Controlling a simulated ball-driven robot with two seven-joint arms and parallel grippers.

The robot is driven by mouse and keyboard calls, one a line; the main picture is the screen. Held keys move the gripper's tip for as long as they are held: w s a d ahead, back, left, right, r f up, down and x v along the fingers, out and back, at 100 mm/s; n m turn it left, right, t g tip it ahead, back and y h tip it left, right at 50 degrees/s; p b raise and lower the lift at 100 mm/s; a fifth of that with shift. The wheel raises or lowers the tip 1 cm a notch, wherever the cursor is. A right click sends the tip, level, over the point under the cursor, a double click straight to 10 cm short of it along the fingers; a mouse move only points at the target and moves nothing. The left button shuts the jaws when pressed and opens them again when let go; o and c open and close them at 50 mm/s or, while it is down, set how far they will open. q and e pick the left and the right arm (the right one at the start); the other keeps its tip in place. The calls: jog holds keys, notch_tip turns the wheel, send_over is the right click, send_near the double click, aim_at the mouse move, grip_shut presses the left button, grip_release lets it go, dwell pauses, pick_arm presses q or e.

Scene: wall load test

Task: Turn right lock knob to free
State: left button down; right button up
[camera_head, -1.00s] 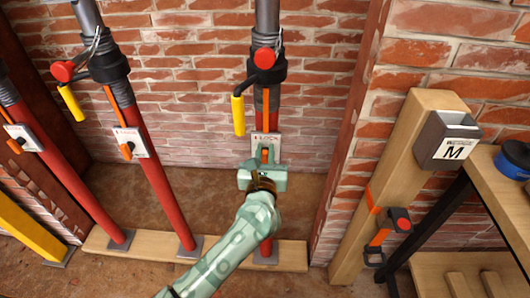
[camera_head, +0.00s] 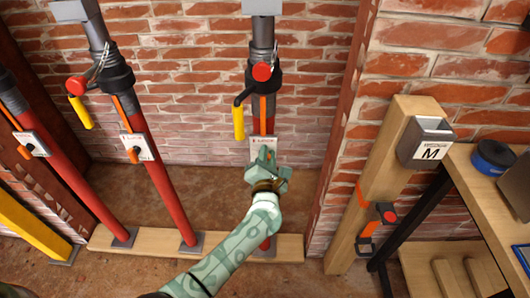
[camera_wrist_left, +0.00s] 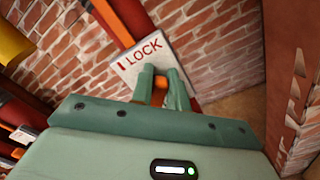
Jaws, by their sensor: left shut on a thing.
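The right prop is a red tube with a white lock plate (camera_head: 257,146). In the left wrist view the plate (camera_wrist_left: 146,56) reads "LOCK" and appears tilted. My left gripper (camera_head: 266,160) is at this plate, with its two green fingers closed around the orange lock knob (camera_wrist_left: 159,86). The fingers hide most of the knob, so its exact angle is hard to tell. My right gripper is in neither view.
A yellow handle (camera_head: 238,122) and a red knob (camera_head: 262,71) sit on the right prop above the plate. Two other red props (camera_head: 165,190) stand to the left. A wooden post (camera_head: 377,190) with a grey box marked M (camera_head: 428,143) and a bench (camera_head: 470,165) are at right.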

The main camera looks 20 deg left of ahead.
pick_arm(q)
jog(key=m, duration=0.1)
jog(key=m+p, duration=0.1)
jog(key=m, duration=0.2)
jog(key=shift+d+f+m+p, duration=0.25)
jog(key=shift+f+m+p, duration=0.05)
jog(key=shift+p, duration=0.05)
jog(key=shift+d+f+m+p, duration=0.1)
jog(key=shift+f+m+p, duration=0.2)
jog(key=shift+m, duration=0.85)
jog(key=shift+f+m+p, duration=0.2)
jog(key=shift+m+p, duration=0.05)
jog(key=shift+m, duration=0.9)
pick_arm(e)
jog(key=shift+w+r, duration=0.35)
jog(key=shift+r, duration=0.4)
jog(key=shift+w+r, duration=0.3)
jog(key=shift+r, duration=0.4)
pick_arm(q)
jog(key=c, duration=1.4)
grip_release()
jog(key=shift+o, duration=0.2)
